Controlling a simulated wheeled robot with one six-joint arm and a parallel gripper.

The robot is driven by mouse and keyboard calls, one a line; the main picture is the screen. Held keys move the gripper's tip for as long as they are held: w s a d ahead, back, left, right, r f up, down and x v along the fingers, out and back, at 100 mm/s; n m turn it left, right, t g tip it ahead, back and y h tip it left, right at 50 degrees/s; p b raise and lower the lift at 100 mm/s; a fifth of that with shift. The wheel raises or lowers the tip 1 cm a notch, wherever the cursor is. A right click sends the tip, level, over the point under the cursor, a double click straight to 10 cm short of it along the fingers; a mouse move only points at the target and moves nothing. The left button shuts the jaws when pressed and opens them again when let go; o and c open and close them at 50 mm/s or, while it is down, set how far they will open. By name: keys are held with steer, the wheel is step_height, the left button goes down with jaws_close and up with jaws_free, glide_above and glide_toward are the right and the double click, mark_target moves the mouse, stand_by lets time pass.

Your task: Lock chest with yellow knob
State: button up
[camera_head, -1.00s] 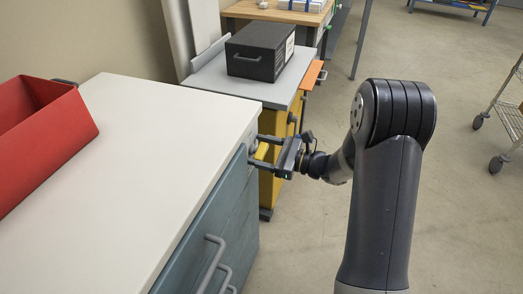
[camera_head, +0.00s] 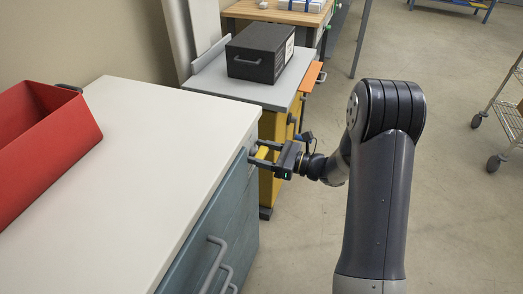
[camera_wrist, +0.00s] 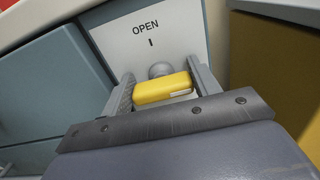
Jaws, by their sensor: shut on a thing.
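The chest (camera_head: 205,240) is blue-grey with a white top, at the left and centre of the head view. Its yellow knob (camera_wrist: 163,89) sits on a white plate (camera_wrist: 150,42) marked "OPEN" in the wrist view. The knob lies crosswise between my two fingers. My gripper (camera_head: 265,153) is at the chest's front near its far top corner, shut on the knob. It also shows in the wrist view (camera_wrist: 164,90), one finger at each end of the knob. The fingers hide parts of the knob's ends.
A red bin (camera_head: 42,145) stands on the chest top. Beyond the chest is a yellow cabinet (camera_head: 270,188) with a grey top bearing a dark box (camera_head: 260,52). An orange panel (camera_head: 311,77) juts from its side. A wheeled cart (camera_head: 508,120) stands right. Floor between is clear.

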steer(key=o, duration=1)
steer(key=v, duration=1)
steer(key=shift+d+p, duration=0.4)
steer(key=shift+s+a, duration=0.1)
steer(key=shift+s, duration=0.05)
steer(key=x, duration=1)
steer(key=shift+a+b, duration=0.2)
steer(key=shift+b, duration=0.2)
steer(key=shift+a+f+b, duration=0.2)
steer(key=shift+b, duration=0.15)
steer(key=shift+r+n+b, duration=0.15)
steer(key=shift+n+b, duration=0.35)
steer(key=shift+n, duration=0.3)
